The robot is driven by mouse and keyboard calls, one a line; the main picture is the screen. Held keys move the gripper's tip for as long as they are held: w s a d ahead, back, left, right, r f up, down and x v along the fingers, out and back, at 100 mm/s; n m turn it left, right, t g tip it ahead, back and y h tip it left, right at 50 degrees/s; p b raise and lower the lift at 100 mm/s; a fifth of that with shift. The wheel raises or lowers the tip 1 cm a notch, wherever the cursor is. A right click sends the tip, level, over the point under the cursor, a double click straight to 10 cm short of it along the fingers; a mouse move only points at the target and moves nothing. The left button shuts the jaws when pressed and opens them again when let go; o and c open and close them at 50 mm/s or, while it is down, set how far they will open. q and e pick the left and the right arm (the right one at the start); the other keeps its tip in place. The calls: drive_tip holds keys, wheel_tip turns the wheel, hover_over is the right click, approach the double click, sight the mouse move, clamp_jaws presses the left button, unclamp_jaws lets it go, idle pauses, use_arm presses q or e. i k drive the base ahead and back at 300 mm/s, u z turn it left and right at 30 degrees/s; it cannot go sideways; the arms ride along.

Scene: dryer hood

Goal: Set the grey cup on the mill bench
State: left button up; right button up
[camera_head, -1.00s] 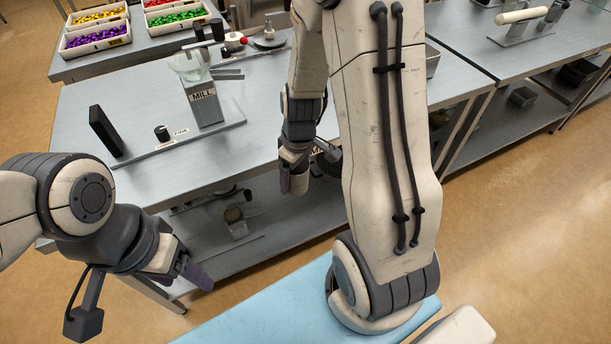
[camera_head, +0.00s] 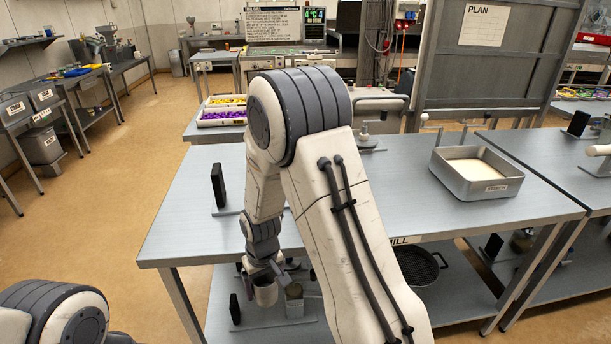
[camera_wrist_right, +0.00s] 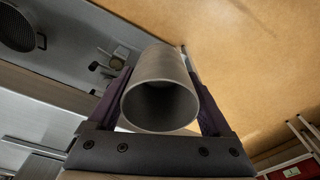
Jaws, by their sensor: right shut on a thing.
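The grey cup (camera_head: 266,294) is held in my right gripper (camera_head: 262,280), in front of the mill bench's front edge and lower than its top in the head view. In the right wrist view the cup (camera_wrist_right: 160,100) sits between my two purple fingers, its open mouth facing the camera. The mill bench (camera_head: 185,220) has a grey metal top and a MILL label on its front edge. My right arm hides the middle of the top, and the mill is not visible. My left arm shows at bottom left, but its gripper is out of view.
A black upright plate (camera_head: 218,186) stands on the bench's left part. A metal tray of pale material (camera_head: 477,172) stands on the right part. A dark round sieve-like pan (camera_head: 420,265) lies on the lower shelf. The front left top is clear.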

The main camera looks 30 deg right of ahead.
sight(391, 174)
drive_tip(key=u, duration=2)
drive_tip(key=k, duration=1.3)
drive_tip(key=z, duration=2.05)
